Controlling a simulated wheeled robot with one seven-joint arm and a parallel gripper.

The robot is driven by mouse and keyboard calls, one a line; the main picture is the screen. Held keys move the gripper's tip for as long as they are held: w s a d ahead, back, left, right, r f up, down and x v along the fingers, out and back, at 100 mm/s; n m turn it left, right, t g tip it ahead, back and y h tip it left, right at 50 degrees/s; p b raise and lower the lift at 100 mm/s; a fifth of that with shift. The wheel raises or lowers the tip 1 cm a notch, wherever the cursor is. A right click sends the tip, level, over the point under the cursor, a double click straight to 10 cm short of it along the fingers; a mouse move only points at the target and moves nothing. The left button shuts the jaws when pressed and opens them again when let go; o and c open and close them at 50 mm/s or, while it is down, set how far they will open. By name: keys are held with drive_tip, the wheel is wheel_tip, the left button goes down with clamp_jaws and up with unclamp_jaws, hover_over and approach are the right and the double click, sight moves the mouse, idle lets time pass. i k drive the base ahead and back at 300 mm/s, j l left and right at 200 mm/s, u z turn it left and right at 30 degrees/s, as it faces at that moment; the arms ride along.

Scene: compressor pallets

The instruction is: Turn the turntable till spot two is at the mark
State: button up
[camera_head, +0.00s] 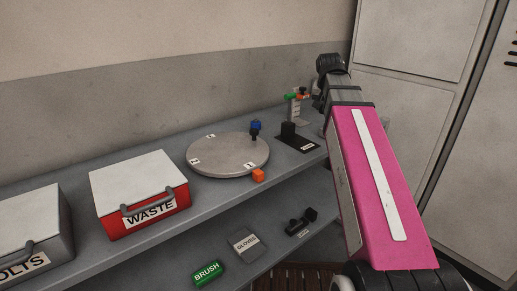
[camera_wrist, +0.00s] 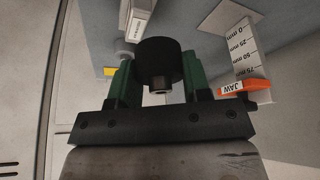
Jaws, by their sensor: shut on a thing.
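The round grey turntable (camera_head: 226,158) lies on the shelf in the head view, with small white labels near its rim. The label by the front right rim (camera_head: 249,166) seems to read 1; the left label (camera_head: 195,161) and back label (camera_head: 210,136) are too small to read. An orange block (camera_head: 258,175) sits at the front right rim, close to the 1 label. A blue-topped dark peg (camera_head: 256,128) stands at the right rim. In the wrist view my gripper (camera_wrist: 158,80) has its green fingers shut on a black round part (camera_wrist: 160,55). Its fingertips are hidden in the head view.
A red WASTE bin (camera_head: 145,200) stands left of the turntable. A gauge stand (camera_head: 295,108) with an orange JAW tab (camera_wrist: 238,87) is at the back right, beside a black block (camera_head: 288,134).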

sight(240, 157)
drive_tip(key=k+j+z, duration=0.1)
drive_tip(key=z, duration=0.3)
drive_tip(key=k+j+z, duration=0.1)
drive_tip(key=z, duration=0.25)
drive_tip(key=k+j+z, duration=0.1)
drive_tip(key=z, duration=0.3)
drive_tip(key=k+j+z, duration=0.15)
drive_tip(key=k, duration=0.35)
drive_tip(key=k+u, duration=0.2)
drive_tip(key=u, duration=0.15)
drive_tip(key=k+u, duration=0.15)
drive_tip(key=u, duration=0.2)
drive_tip(key=k+j+u, duration=0.1)
drive_tip(key=u, duration=0.25)
drive_tip(key=j+u, duration=0.4)
drive_tip(key=j, duration=0.4)
